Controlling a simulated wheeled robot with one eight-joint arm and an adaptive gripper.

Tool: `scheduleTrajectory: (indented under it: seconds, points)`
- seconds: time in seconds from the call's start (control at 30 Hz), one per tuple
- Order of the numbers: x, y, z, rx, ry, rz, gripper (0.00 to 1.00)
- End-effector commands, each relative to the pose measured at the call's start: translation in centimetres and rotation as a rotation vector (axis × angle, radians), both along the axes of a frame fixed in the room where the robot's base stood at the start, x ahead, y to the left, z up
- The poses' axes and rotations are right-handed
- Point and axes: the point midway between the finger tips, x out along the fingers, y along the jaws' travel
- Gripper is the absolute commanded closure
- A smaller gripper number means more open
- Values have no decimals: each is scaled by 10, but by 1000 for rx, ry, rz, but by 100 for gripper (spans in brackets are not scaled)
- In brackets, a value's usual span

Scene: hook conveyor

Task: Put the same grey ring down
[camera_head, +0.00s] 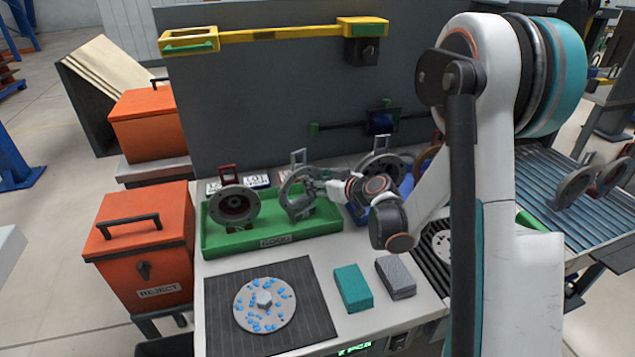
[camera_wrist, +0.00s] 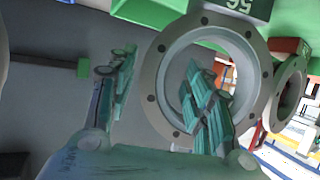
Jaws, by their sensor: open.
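A grey flanged ring (camera_head: 289,198) stands upright in the right half of the green tray (camera_head: 222,246), which carries a label that looks like GOOD. My gripper (camera_head: 314,186) is at the right side of this ring. In the wrist view the ring (camera_wrist: 240,38) fills the middle. My gripper's fingers (camera_wrist: 160,78) are spread apart, with the ring's left rim between them. The right finger overlaps the ring's opening. I cannot tell whether either finger touches the ring.
Another ring with a red holder (camera_head: 232,190) stands in the tray's left half. Another grey ring (camera_head: 381,163) stands behind my wrist. An orange reject box (camera_head: 165,238) is at the left. A dark mat (camera_head: 222,330) bears a speckled disc. Teal (camera_head: 353,288) and grey (camera_head: 396,277) blocks lie in front.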

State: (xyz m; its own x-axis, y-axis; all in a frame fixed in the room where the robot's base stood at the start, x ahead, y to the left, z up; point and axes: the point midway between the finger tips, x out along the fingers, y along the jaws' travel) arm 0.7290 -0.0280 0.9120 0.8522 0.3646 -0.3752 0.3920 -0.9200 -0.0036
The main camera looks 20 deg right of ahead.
Motion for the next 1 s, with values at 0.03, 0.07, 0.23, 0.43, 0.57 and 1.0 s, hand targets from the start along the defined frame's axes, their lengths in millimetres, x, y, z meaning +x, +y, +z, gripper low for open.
scheduleTrajectory:
  seconds: [0.03,0.07,0.23,0.43,0.57,1.0]
  points:
    - [-6,-3,4,0,0,-2,53]
    - [-10,-5,6,0,0,-2,53]
    - [-38,-17,20,1,0,-4,53]
    - [-72,-32,35,-1,0,-4,53]
    - [-88,-38,41,0,0,-3,53]
    - [-100,-43,44,1,0,0,53]
